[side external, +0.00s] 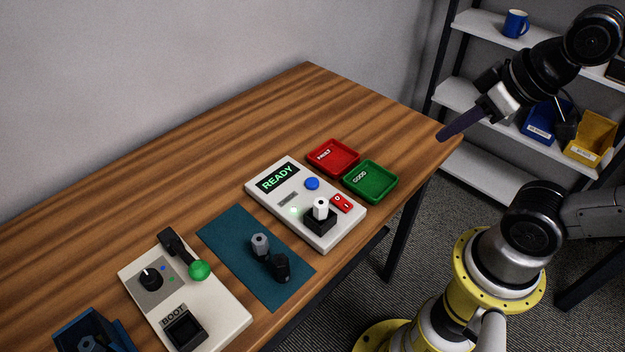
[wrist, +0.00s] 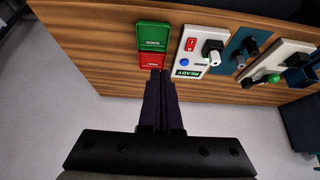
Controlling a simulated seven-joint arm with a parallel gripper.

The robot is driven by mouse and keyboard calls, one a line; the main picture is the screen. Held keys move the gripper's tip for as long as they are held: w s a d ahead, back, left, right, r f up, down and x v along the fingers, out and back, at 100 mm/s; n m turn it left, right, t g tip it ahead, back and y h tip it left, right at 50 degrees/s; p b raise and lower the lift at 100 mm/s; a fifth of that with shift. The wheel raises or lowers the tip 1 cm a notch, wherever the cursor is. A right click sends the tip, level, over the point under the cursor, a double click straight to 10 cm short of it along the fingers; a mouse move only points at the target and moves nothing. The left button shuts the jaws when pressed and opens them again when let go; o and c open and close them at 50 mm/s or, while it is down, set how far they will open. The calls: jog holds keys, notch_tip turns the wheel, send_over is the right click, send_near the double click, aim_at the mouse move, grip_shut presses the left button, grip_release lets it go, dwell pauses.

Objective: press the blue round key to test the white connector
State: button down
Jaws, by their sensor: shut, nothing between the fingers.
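The blue round key (side external: 312,184) is on the white tester box near its display, which reads READY (side external: 278,178); the key also shows in the wrist view (wrist: 184,62). The white connector (side external: 321,208) stands upright in the black socket (side external: 319,222) on the tester; it also shows in the wrist view (wrist: 214,57). A small green light (side external: 294,210) glows on the tester. My gripper (side external: 441,137) is shut and empty, raised off the table's right end, well apart from the key. In the wrist view its fingers (wrist: 158,74) point toward the red tray.
A red tray (side external: 333,157) and a green tray (side external: 370,180) lie beside the tester. A teal mat (side external: 222,233) holds grey and black connectors (side external: 262,246). A second white box (side external: 235,318) has a lever with a green knob (side external: 199,271). The table's back is clear.

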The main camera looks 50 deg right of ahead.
jog(key=w+a+r+m+t+y, duration=0.2)
jog(key=w+a+r+t, duration=0.25)
jog(key=w, duration=0.55)
jog(key=m+g+h, duration=0.1)
jog(key=m+g, duration=0.1)
jog(key=m, duration=0.4)
send_over(316, 185)
notch_tip(316, 185, down, 12)
jog(key=shift+t, duration=0.25)
jog(key=shift+f, duration=0.1)
jog(key=shift+f, duration=4.3)
jog(key=shift+f, duration=0.4)
